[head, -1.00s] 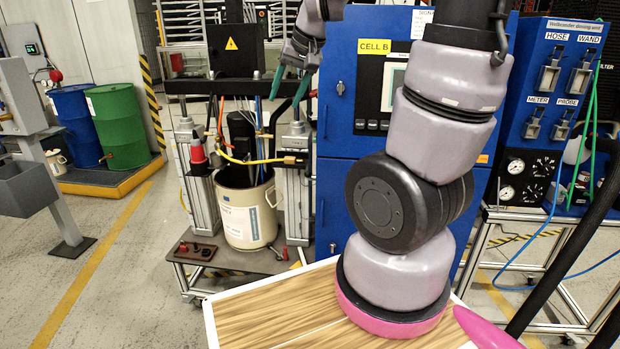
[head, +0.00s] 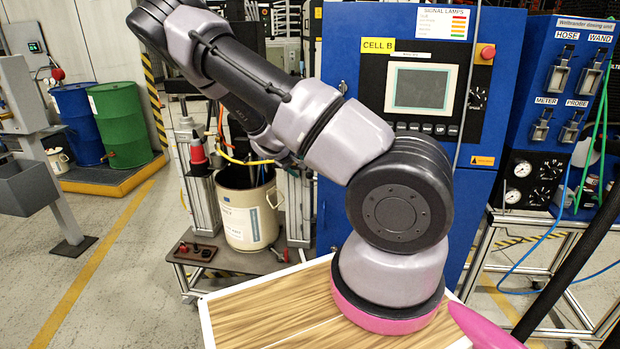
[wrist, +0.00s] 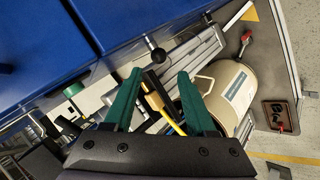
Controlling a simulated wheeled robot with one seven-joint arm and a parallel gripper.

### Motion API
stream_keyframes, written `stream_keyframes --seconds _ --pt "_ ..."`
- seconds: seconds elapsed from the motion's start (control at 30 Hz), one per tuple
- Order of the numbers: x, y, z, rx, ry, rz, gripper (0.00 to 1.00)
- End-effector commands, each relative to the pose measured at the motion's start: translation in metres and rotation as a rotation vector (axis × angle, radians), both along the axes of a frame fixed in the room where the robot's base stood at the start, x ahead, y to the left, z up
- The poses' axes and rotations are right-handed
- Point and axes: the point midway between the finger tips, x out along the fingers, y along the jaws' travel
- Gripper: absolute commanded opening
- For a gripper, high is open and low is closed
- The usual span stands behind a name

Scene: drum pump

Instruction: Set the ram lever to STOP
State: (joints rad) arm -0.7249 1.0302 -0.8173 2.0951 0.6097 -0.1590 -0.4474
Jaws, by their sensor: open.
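My gripper (wrist: 160,76) shows in the wrist view with its two teal fingers apart and nothing held between them. In the head view it is hidden behind my arm. A black ball knob on a short metal stem (wrist: 155,51) lies just beyond the fingertips in the wrist view, apart from them. I cannot tell whether it is the ram lever, and no STOP mark is readable. The drum pump stand's pail (head: 247,212) stands on a low cart between metal columns; the pail also shows in the wrist view (wrist: 231,88). My arm hides the stand's upper part.
A blue cabinet (head: 342,60) with a screen and a red button stands right of the pump. The cart carries a dark red control plate (head: 195,251). Yellow and other hoses run around the pump. Blue and green drums (head: 121,125) stand at left.

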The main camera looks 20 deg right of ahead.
Motion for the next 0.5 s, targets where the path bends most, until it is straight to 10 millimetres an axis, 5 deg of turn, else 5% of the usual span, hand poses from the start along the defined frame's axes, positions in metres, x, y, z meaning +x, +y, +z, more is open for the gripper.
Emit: stream_keyframes --seconds 0.5 --pt "0.034 -0.044 -0.049 -0.034 0.002 0.016 0.56"
